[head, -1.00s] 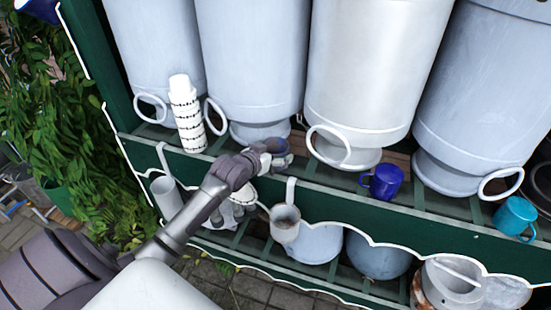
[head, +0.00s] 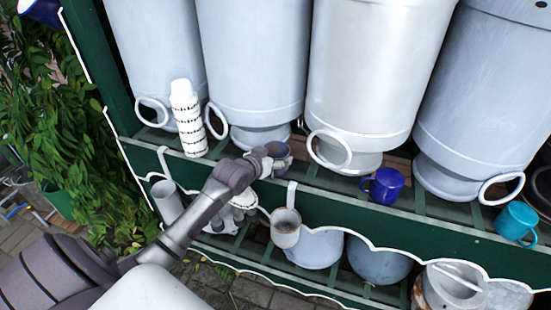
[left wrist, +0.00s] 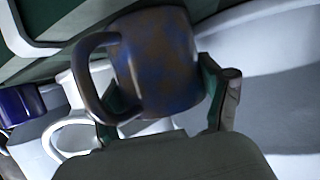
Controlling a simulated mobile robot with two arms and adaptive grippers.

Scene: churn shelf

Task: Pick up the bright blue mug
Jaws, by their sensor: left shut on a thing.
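My left gripper (head: 268,160) is shut on a mottled blue and brown mug (head: 278,151) at the upper shelf's front edge. In the left wrist view this mug (left wrist: 166,62) sits between the two fingers, its handle to the left. A deep blue mug (head: 386,186) stands on the upper shelf to the right, apart from the gripper; part of it also shows in the left wrist view (left wrist: 17,104). A teal-blue mug (head: 515,221) stands farther right. My right gripper is not in view.
Large pale churns (head: 368,80) with ring handles fill the upper shelf behind the mugs. A grey ladle-like cup (head: 286,229) hangs below the shelf's green front edge (head: 350,214).

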